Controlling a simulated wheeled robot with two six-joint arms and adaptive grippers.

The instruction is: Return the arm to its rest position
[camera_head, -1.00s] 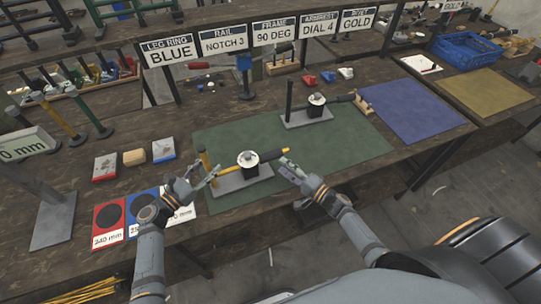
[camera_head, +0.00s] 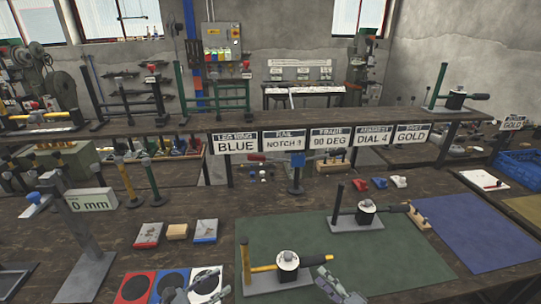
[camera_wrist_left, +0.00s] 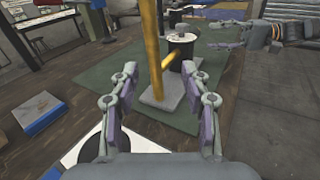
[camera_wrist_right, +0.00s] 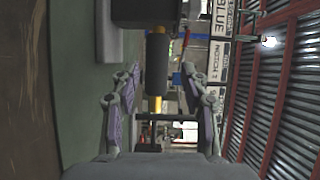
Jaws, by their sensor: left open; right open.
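My left gripper (camera_head: 203,287) is open and empty at the bottom of the head view, over the printed discs and left of the near press. In the left wrist view its fingers (camera_wrist_left: 162,78) are spread, with the press's yellow post (camera_wrist_left: 153,45) beyond them. My right gripper (camera_head: 328,278) is open near the dark end of that press's yellow lever (camera_head: 266,267). In the right wrist view the dark lever grip (camera_wrist_right: 157,68) lies ahead, between the spread fingers (camera_wrist_right: 160,78); contact cannot be told. The near press (camera_head: 289,273) stands on the green mat (camera_head: 325,244).
A second press (camera_head: 366,213) stands farther back on the mat. A blue mat (camera_head: 465,230) lies to the right. A stand with a 0 mm sign (camera_head: 92,201) is at left. Small boxes (camera_head: 178,231) lie behind the discs. Signs hang along the raised shelf (camera_head: 190,127).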

